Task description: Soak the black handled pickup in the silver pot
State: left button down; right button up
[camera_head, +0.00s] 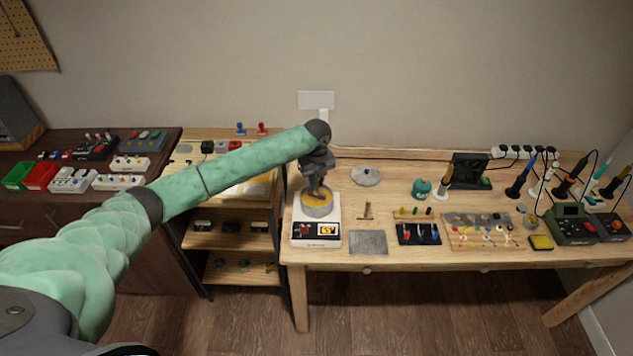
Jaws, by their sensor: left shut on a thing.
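I cannot tell how deep the pickup sits in the pot. My right gripper is not in view.
A grey plate (368,242) lies right of the hot plate, near a tool mat (418,235). Soldering tools and a green station (570,227) fill the right end. A shelf with pedals stands left.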

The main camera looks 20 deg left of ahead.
pick_arm(q)
jog(key=shift+r+p, duration=0.65)
jog(key=shift+r, duration=0.35)
jog(key=shift+r, duration=0.1)
dwell(1.6)
jog(key=shift+r+p, duration=1.55)
jog(key=shift+r, duration=0.35)
